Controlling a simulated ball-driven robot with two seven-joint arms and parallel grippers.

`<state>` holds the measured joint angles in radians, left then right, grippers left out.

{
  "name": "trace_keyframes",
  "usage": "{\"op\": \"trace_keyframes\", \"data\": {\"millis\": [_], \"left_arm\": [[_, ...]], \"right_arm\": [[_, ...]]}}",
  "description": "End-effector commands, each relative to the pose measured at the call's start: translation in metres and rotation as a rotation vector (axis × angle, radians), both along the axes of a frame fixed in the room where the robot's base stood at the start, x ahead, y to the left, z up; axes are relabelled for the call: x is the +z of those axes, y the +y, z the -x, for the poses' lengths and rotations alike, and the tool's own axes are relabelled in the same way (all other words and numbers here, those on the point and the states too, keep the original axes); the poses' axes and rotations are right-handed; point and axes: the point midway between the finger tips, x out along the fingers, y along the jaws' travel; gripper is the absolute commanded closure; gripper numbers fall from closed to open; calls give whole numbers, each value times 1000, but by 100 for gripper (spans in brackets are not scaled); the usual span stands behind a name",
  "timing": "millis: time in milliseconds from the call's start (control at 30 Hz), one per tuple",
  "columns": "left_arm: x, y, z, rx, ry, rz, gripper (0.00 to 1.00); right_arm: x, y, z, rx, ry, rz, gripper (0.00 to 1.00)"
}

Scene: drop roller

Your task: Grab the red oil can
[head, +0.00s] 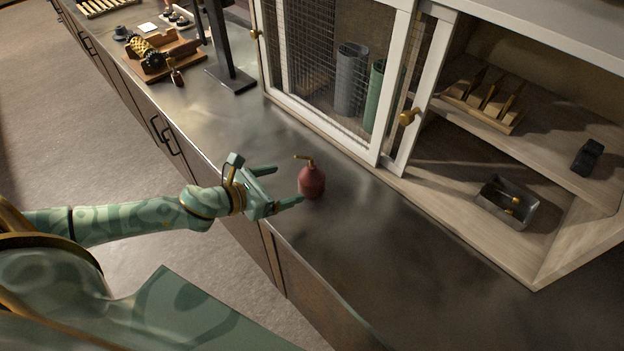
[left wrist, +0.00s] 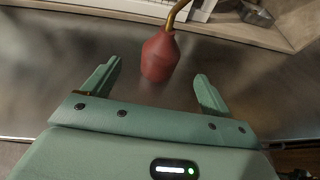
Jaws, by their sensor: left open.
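The red oil can (head: 312,182) stands upright on the dark metal counter, with a thin brass spout on top. My left gripper (head: 283,187) is open beside it, its fingers pointing towards the can. In the left wrist view the can (left wrist: 160,57) shows just beyond and between the two open fingertips of the left gripper (left wrist: 158,75). The space between the fingers is empty. My right gripper is not in view.
A cabinet with a white-framed mesh door (head: 388,85) stands behind the can. Its open shelf section holds a small metal tray (head: 507,203). A dark post stand (head: 232,78) and a wooden roller tray (head: 187,46) are farther left. The counter (head: 385,255) right of the can is clear.

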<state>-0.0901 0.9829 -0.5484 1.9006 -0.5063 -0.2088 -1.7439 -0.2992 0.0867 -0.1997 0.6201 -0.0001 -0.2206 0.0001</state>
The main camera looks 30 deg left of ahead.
Motion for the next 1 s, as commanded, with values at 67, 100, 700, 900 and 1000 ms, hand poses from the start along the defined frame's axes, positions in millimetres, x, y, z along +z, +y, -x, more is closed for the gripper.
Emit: {"op": "trace_keyframes", "data": {"millis": [67,100,700,900,1000], "left_arm": [[-5,-6,-15,1,-4,1,14],[-8,-9,-21,0,-3,0,14],[-39,-39,-79,1,1,2,14],[-39,-40,-81,1,2,1,14],[-39,-40,-81,1,2,1,28]], "right_arm": [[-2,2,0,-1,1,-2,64],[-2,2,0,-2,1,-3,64],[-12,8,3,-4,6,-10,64],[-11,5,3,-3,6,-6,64],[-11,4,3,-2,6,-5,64]]}}
